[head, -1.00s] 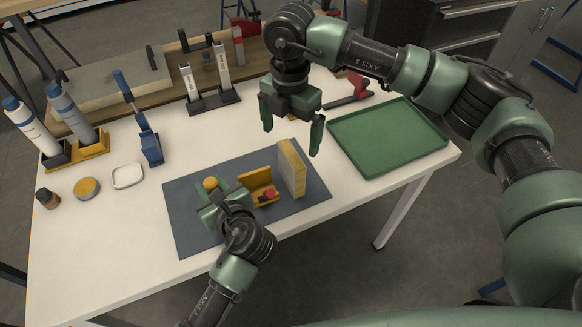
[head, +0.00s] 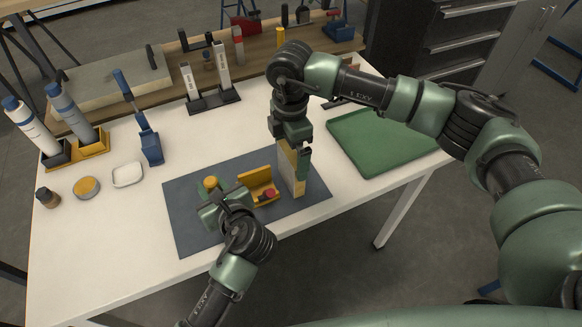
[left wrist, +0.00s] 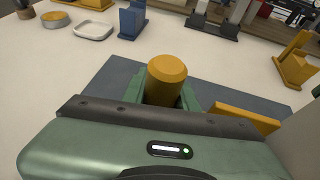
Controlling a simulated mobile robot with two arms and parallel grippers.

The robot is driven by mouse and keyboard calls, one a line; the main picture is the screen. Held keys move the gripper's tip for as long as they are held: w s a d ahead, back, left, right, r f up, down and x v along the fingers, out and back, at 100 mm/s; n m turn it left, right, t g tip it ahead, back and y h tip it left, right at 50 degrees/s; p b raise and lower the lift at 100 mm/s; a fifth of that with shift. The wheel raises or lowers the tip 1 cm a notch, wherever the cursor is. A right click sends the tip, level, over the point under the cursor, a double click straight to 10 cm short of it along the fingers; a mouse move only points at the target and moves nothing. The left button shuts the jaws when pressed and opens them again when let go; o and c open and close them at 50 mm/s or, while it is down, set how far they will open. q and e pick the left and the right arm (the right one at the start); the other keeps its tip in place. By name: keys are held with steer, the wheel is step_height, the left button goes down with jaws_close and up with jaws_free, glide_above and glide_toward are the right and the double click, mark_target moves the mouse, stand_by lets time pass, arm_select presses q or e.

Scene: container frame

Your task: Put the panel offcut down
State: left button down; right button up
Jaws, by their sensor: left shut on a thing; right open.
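The panel offcut (head: 289,172), a pale slab with yellow edges, stands upright on the dark mat (head: 186,218) in the head view. My right gripper (head: 300,160) is over its upper part from above, open, with one finger seen along the panel's right side. The other finger is hidden, and I cannot tell whether either touches. My left gripper (head: 218,196) is shut on a yellow cylinder (head: 210,183) at the mat's left part. The cylinder also shows between the fingers in the left wrist view (left wrist: 166,76).
A yellow angle piece (head: 258,180) with a small red part (head: 269,194) sits between the left gripper and the panel. A green tray (head: 372,150) lies to the right. Bottles, a white dish (head: 128,174) and a blue tool (head: 150,148) stand to the left.

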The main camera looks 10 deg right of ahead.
step_height(320, 180, down, 4)
steer(key=shift+w+f, duration=0.1)
steer(key=shift+f, duration=0.05)
steer(key=c, duration=1.4)
